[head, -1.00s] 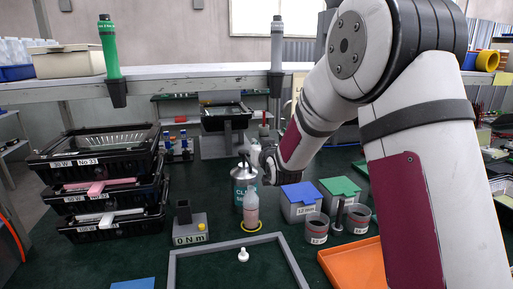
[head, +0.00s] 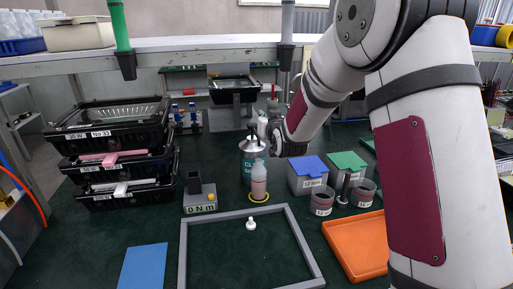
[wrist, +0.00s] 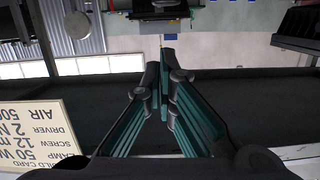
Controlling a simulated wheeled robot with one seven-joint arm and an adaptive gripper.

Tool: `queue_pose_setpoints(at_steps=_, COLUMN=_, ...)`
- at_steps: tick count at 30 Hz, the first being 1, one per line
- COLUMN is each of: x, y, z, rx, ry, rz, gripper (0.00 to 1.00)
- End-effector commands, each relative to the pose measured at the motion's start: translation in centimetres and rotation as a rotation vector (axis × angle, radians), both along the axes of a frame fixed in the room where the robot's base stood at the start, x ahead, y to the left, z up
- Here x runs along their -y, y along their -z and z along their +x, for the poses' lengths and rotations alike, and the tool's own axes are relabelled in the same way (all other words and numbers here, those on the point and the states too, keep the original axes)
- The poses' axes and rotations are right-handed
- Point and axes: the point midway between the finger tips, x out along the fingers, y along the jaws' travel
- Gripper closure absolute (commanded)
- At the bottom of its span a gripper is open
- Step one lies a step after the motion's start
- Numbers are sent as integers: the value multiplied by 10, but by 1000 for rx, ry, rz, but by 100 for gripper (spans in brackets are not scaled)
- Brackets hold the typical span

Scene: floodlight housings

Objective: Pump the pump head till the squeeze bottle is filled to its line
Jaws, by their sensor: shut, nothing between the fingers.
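The squeeze bottle (head: 259,183) stands upright on a yellow ring (head: 259,197) on the green bench, pinkish inside; its fill line is too small to make out. The wrist view does not show the bottle or pump.
A small white nozzle-like part (head: 251,224) stands inside a grey frame (head: 183,250) in front. Stacked black trays (head: 120,140) and a grey block (head: 200,204) are left. Blue-lidded (head: 307,165) and green-lidded (head: 346,161) boxes, cups and an orange tray (head: 350,250) are right.

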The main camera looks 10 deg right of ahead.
Motion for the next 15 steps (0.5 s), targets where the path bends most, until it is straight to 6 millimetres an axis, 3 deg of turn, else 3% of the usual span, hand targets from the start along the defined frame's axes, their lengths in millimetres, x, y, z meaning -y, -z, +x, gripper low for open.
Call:
queue_pose_setpoints(at_steps=6, x=-4, y=-14, z=-1, rx=11, ry=1, rz=-45, gripper=100)
queue_pose_setpoints(at_steps=15, x=-6, y=-13, z=1, rx=16, ry=2, rz=-63, gripper=100)
